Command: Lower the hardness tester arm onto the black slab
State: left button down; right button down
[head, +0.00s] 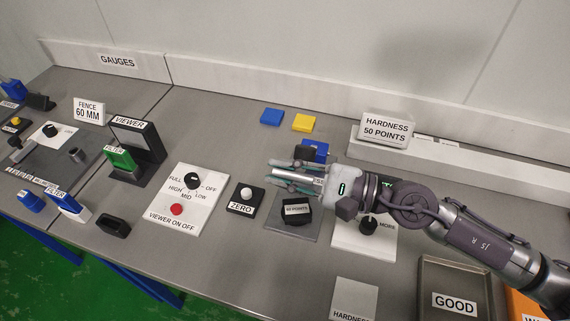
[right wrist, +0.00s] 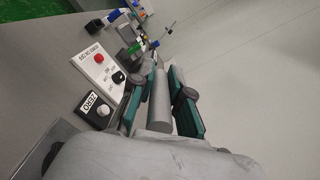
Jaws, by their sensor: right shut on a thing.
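The black slab (head: 297,212), with a white label reading points, lies on a grey base plate (head: 285,232) in the middle of the head view. A blue upright part (head: 318,148) stands just behind my right gripper and looks like part of the hardness tester. My right gripper (head: 284,178) is above and behind the slab, reaching in from the right. It is shut on a light grey round bar (right wrist: 160,104), seen between its green pads in the right wrist view, apparently the tester arm. The bar is raised clear of the slab. My left gripper is not in view.
A ZERO button box (head: 245,200) and viewer switch panel (head: 187,205) stand left of the slab. A knob panel (head: 350,238) is close on the right, under my arm. A GOOD tray (head: 428,270) is at the lower right. Blue (head: 271,116) and yellow (head: 304,122) blocks lie behind.

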dwell(0.3)
jog(key=c, duration=1.1)
grip_release()
jog(key=v, duration=1.2)
jog(key=shift+c, duration=0.4)
